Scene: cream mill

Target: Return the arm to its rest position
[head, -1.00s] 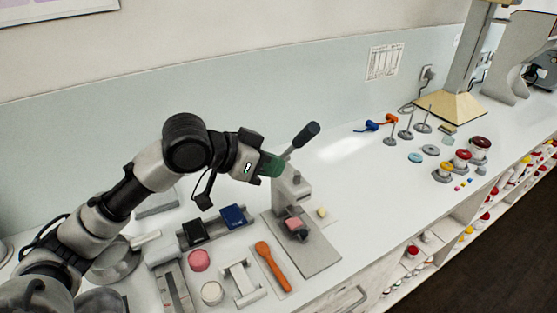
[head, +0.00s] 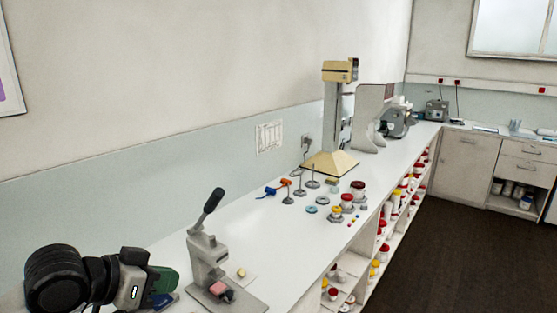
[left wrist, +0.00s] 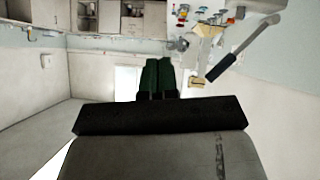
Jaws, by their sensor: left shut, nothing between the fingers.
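My left arm comes in at the lower left of the head view. Its gripper (head: 166,280) has green fingers and is shut and empty, left of the grey lever press. In the left wrist view the green fingers (left wrist: 158,76) lie together with nothing between them. The lever press (head: 208,255) stands on the bench with its dark-handled lever raised; the lever also shows in the left wrist view (left wrist: 243,48). A pink block (head: 221,290) sits at the press. My right gripper is not in view.
The white bench (head: 285,235) runs back to the right, with clear room beyond the press. Weights on stands, red-lidded jars (head: 357,188) and a tall cream-based column (head: 331,163) stand farther along. Open shelves with jars lie under the front edge. The dark floor (head: 440,255) is clear.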

